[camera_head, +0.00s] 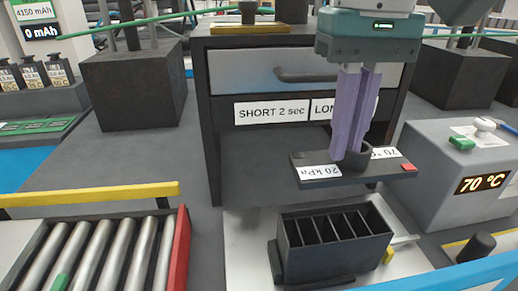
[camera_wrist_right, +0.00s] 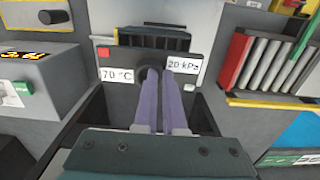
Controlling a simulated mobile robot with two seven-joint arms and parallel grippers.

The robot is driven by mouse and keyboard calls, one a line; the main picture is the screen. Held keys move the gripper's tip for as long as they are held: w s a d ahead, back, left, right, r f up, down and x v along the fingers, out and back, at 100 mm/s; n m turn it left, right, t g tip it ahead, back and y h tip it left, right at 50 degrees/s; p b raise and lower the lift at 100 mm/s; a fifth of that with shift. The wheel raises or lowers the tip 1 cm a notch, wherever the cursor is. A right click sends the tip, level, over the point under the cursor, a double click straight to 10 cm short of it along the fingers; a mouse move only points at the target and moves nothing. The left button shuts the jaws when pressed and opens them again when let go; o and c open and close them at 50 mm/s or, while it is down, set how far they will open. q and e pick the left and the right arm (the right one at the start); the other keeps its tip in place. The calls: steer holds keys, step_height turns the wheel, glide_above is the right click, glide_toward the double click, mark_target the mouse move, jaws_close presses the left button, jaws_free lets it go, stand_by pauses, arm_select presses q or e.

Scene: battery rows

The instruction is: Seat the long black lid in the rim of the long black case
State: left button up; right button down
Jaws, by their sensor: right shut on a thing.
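The long black lid (camera_head: 325,179) hangs level in the air, with white labels "20 kPa" and "70 °C" and a red square at one end. My right gripper (camera_head: 351,157) is shut on the round knob in the lid's middle. The long black case (camera_head: 333,246) stands below and nearer in the head view, open at the top, with several upright dividers inside. The lid is clear of the case. In the wrist view the lid (camera_wrist_right: 141,90) hides much of the case (camera_wrist_right: 153,32), and my right gripper (camera_wrist_right: 160,73) reaches to the knob. My left gripper is not in view.
A dark cabinet (camera_head: 217,90) with a drawer stands behind the lid. A grey box reading 70 °C (camera_head: 436,176) is at right. A roller conveyor (camera_head: 95,256) with a red side and yellow rail is at left. A pale plate (camera_head: 247,250) lies under the case.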

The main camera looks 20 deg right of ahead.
step_height(320, 180, down, 10)
steer(key=shift+r+p, duration=0.1)
steer(key=shift+p, duration=0.2)
steer(key=shift+f, duration=0.45)
steer(key=shift+w, duration=0.1)
steer(key=shift+f, duration=0.1)
steer(key=c, duration=1)
jaws_free()
